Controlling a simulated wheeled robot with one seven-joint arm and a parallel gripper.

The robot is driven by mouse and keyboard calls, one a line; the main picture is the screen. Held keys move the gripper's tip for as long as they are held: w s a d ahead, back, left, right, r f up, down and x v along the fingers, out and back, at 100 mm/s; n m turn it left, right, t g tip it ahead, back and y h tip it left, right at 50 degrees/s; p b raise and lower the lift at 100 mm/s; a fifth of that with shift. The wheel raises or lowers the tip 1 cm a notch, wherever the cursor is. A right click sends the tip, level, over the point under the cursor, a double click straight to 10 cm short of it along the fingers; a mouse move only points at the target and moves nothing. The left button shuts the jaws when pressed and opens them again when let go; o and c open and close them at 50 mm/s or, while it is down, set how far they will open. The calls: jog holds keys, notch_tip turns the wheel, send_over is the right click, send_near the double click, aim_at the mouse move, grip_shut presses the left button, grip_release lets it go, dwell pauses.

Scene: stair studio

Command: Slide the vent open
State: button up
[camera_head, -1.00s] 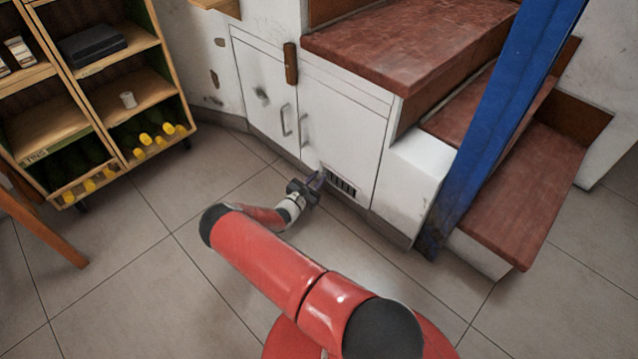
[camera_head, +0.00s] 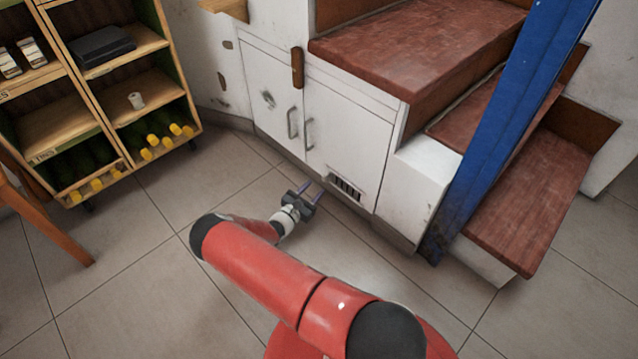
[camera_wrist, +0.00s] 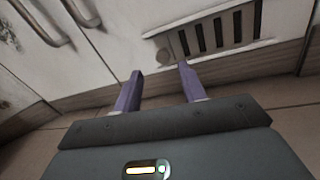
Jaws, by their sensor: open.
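The vent (camera_head: 346,187) is a small slotted grille low on the white cabinet door under the stairs.
Two door handles (camera_head: 293,123) stand left of the vent. A blue post (camera_head: 508,130) and stair steps (camera_head: 525,205) are to the right. A wooden shelf (camera_head: 150,108) with several yellow-capped bottles stands at the left.

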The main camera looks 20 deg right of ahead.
jog(key=shift+v, duration=1.4)
jog(key=s+r+m+g+y+p, duration=0.25)
jog(key=s+r+m, duration=0.2)
jog(key=r, duration=0.65)
jog(key=s+a+r+m+g+y+p, duration=0.15)
jog(key=s+r+m+g, duration=0.35)
jog(key=r, duration=0.7)
jog(key=s+r+m+g+y+p, duration=0.1)
jog(key=r+m+g+y, duration=0.2)
jog(key=r+m, duration=0.6)
jog(key=s+a+r+m+t+y+p, duration=0.2)
jog(key=s+a+r+t+y, duration=0.1)
jog(key=s+r, duration=0.8)
jog(key=s+a+r+m+t+y+p, duration=0.1)
jog(key=s+a+r+t+y+p, duration=0.2)
jog(key=s+r, duration=0.8)
jog(key=a+r+t+y, duration=0.1)
jog(key=a+r+y, duration=0.1)
jog(key=a, duration=0.1)
jog(key=shift+s+r+m+y, duration=0.15)
jog(key=shift+r+m+y, duration=0.1)
jog(key=shift+m+y, duration=0.1)
